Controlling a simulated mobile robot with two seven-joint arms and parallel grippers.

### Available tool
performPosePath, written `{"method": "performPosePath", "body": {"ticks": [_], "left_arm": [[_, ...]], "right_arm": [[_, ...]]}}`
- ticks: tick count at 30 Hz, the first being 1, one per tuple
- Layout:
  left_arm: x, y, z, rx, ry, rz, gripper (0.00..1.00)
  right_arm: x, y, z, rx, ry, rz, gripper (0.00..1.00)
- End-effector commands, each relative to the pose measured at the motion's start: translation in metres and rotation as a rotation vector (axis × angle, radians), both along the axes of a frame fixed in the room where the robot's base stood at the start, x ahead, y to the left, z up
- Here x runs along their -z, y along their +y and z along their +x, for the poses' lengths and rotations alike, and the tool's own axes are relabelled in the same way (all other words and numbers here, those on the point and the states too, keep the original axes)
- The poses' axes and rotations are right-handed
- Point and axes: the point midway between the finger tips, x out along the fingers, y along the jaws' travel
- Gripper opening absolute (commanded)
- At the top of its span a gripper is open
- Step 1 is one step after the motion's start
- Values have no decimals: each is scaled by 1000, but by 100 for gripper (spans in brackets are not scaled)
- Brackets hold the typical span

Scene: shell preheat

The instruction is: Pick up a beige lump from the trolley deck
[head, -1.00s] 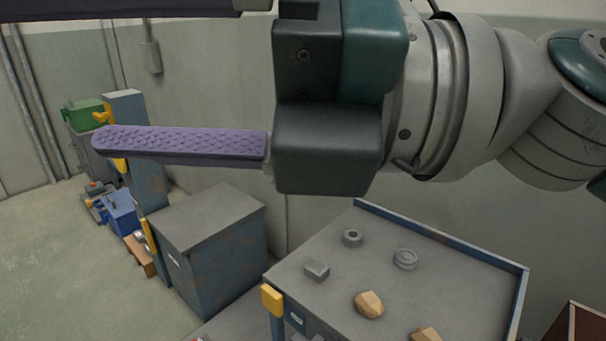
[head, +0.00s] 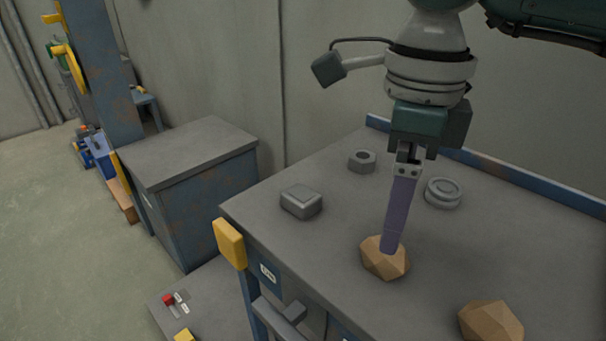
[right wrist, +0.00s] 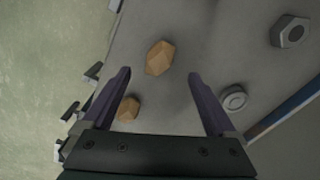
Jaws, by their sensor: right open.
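A beige faceted lump (head: 383,265) lies on the grey trolley deck (head: 325,255), and a second beige lump (head: 490,322) lies nearer the front right. My right gripper (head: 391,248) points down over the first lump, its purple finger overlapping the lump's top; I cannot tell if they touch. In the right wrist view the gripper (right wrist: 159,73) is open and empty. There the first lump (right wrist: 160,57) shows in the gap between the fingertips, and the second lump (right wrist: 129,108) shows near the left finger. My left gripper is not in view.
On the deck are a grey block (head: 301,201), a hex nut (head: 362,161) and a round ringed part (head: 443,193). A blue raised edge (head: 520,178) runs along the back. A yellow corner piece (head: 230,243) is at the front left. A grey cabinet (head: 190,150) stands to the left.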

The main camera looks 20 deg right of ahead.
Motion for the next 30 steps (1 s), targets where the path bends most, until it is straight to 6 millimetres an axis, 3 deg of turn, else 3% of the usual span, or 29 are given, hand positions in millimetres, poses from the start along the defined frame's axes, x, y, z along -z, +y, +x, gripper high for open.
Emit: {"method": "performPosePath", "body": {"ticks": [12, 21, 30], "left_arm": [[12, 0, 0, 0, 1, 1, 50], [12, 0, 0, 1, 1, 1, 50], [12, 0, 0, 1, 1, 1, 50]], "right_arm": [[59, 1, -3, 0, 1, 4, 93], [63, 1, -3, -1, -1, 4, 92], [63, 1, -3, -1, -1, 4, 58]]}}
